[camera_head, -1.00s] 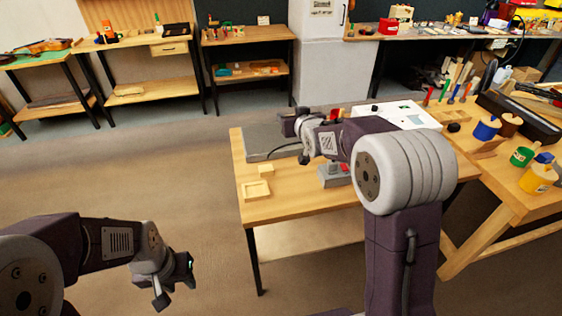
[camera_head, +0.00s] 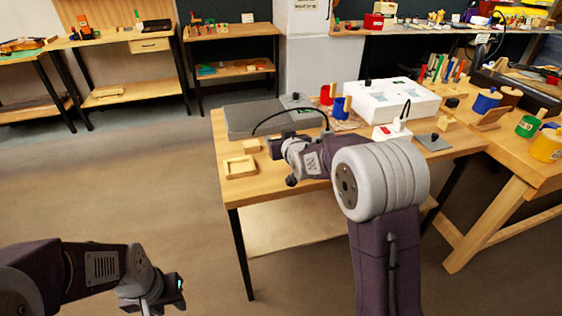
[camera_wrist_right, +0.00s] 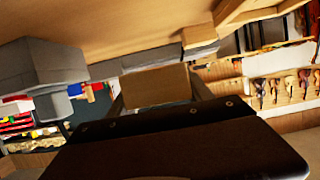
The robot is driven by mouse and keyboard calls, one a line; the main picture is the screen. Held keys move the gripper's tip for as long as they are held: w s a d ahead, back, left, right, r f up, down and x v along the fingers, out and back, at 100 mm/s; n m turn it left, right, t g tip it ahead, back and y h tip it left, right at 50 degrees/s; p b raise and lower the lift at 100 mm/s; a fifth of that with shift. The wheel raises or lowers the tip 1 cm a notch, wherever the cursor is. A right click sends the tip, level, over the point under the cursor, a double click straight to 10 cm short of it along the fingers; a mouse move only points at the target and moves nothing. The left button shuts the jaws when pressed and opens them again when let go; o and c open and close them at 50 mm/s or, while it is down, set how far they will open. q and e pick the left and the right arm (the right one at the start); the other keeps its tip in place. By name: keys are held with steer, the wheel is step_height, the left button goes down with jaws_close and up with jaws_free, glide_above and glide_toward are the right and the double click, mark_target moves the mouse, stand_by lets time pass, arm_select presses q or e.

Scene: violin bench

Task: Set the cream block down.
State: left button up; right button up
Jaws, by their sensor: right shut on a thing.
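In the right wrist view a plain tan block, which I take to be the cream block (camera_wrist_right: 155,86), sits between the two fingers of my right gripper (camera_wrist_right: 160,95). The gripper is shut on it. In the head view my right gripper (camera_head: 276,146) is over the left part of the near table (camera_head: 285,187), and the held block cannot be made out there. A small pale wooden block (camera_head: 250,146) rests on the table just left of this gripper, behind a shallow wooden tray (camera_head: 240,166). My left gripper (camera_head: 172,292) hangs low left, away from the table; its fingers are unclear.
A grey slab (camera_head: 258,118) lies at the table's back left. Red and blue cups (camera_head: 342,106), a white box (camera_head: 395,102) and a white-and-red device (camera_head: 392,132) stand further right. A bare strip of table lies in front of the tray.

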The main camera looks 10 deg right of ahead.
steer(key=shift+f+b, duration=0.75)
steer(key=shift+f, duration=2.05)
steer(key=shift+f+b, duration=0.2)
steer(key=shift+b, duration=0.1)
steer(key=o, duration=1.3)
steer(key=shift+r, duration=0.1)
